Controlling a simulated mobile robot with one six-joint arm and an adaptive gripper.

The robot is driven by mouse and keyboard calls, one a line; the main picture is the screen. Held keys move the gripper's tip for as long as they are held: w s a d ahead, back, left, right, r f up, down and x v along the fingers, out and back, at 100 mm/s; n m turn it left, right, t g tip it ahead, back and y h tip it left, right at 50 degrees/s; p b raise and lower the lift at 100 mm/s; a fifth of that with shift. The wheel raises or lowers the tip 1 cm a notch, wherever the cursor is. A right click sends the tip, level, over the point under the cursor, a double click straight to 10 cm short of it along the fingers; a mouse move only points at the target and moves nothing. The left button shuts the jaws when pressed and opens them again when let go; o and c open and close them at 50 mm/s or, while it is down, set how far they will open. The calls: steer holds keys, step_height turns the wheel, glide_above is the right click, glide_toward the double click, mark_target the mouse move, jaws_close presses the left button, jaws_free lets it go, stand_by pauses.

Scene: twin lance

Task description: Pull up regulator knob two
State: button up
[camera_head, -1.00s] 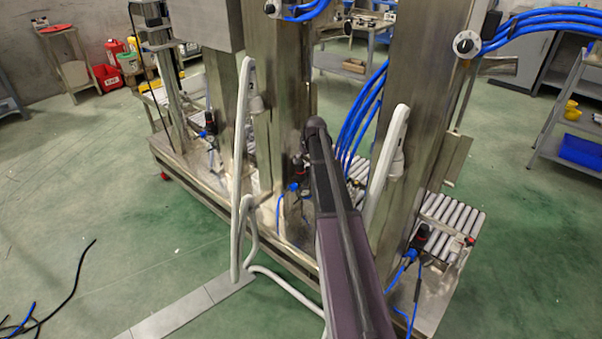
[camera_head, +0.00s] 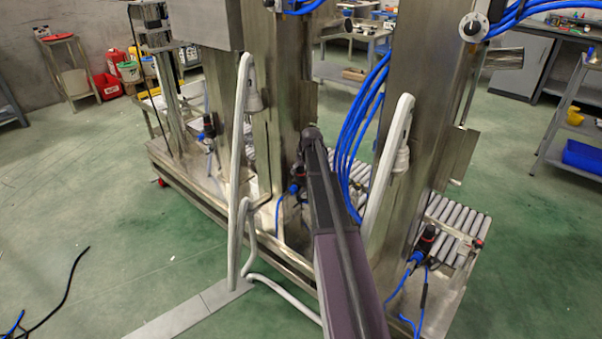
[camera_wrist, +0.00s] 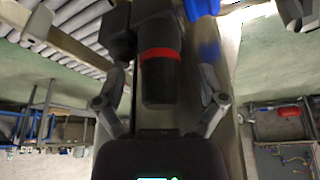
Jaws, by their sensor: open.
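In the wrist view a black regulator knob (camera_wrist: 160,80) with a red ring above its end stands between the two fingers of my gripper (camera_wrist: 164,92). The fingers are spread, one on each side, with a visible gap to the knob. In the head view three regulators stand along the steel frame: a left one (camera_head: 208,127), a middle one (camera_head: 297,176) beside my arm's end, and a right one (camera_head: 428,238). My arm hides part of the middle one, and my gripper is mostly hidden there. No number on the regulators is readable.
Steel columns (camera_head: 405,120) rise close to my arm. Blue hoses (camera_head: 360,130) hang just right of it, and a pale bent tube (camera_head: 238,170) stands left. Grey rollers (camera_head: 456,217) lie behind. Green floor at left is mostly clear, with a black cable (camera_head: 68,285).

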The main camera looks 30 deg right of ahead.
steer(key=shift+c, duration=0.2)
jaws_close()
steer(key=shift+r, duration=0.15)
steer(key=shift+w+r+p, duration=0.1)
steer(key=shift+r+p, duration=0.35)
steer(key=shift+p, duration=0.15)
steer(key=shift+o, duration=0.2)
jaws_free()
steer(key=shift+f, duration=0.15)
